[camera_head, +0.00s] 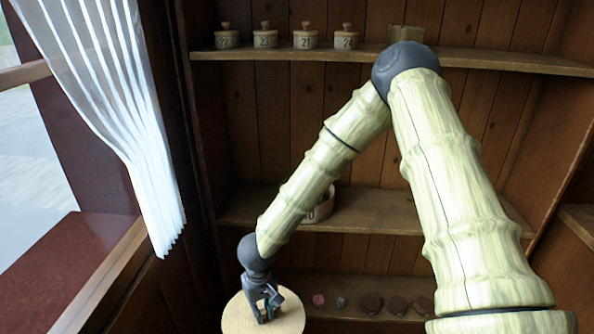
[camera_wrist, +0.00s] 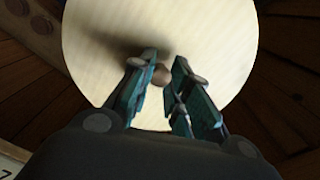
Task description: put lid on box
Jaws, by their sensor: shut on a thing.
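A large round pale wooden lid (camera_head: 236,318) is at the bottom of the head view, below my gripper (camera_head: 265,312). In the wrist view the lid (camera_wrist: 215,40) fills the upper middle, with a small brown knob (camera_wrist: 160,75) at the fingers. My gripper (camera_wrist: 168,95) is shut on this knob. A round wooden box (camera_head: 325,208) with dark lettering stands on the middle shelf. My forearm hides much of it, and I cannot see its top clearly.
Several small knobbed jars (camera_head: 305,39) stand on the top shelf (camera_head: 280,54), with another pale container (camera_head: 406,33) partly behind my elbow. Several dark round pieces (camera_head: 371,303) lie on the low shelf. A white curtain (camera_head: 120,110) and window sill (camera_head: 100,270) are at left.

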